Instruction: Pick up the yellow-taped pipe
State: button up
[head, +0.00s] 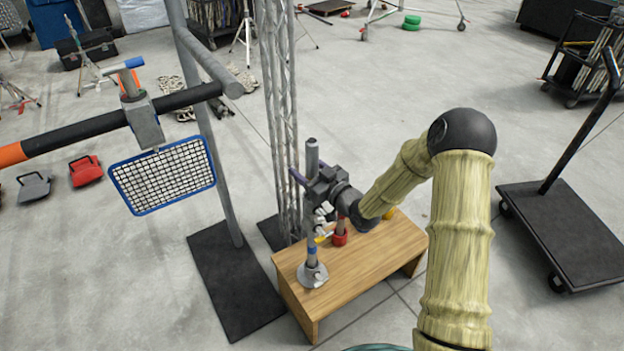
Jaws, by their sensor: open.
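My gripper (316,190) is open above the back left part of a low wooden bench (352,268). A grey upright pipe (312,155) shows right beside its jaws; I cannot tell whether they touch. A grey stand with a blue band (312,250) and a round base is at the bench's front left. A red-based piece (339,238) stands behind it. A small yellow part (322,238) shows between them, and another yellow bit (390,212) peeks out behind my arm. Which yellow part belongs to the yellow-taped pipe is unclear, as my gripper and forearm hide much here.
A lattice truss (281,110) rises close behind the bench's left end. A grey pole stands on a black base plate (238,285) to the left, with a blue-framed mesh panel (165,174) hanging nearby. A black flat cart (565,235) is at right. The bench's front right is clear.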

jog(key=c, duration=1.2)
notch_tip(320, 180, up, 10)
jog(key=shift+p, duration=0.35)
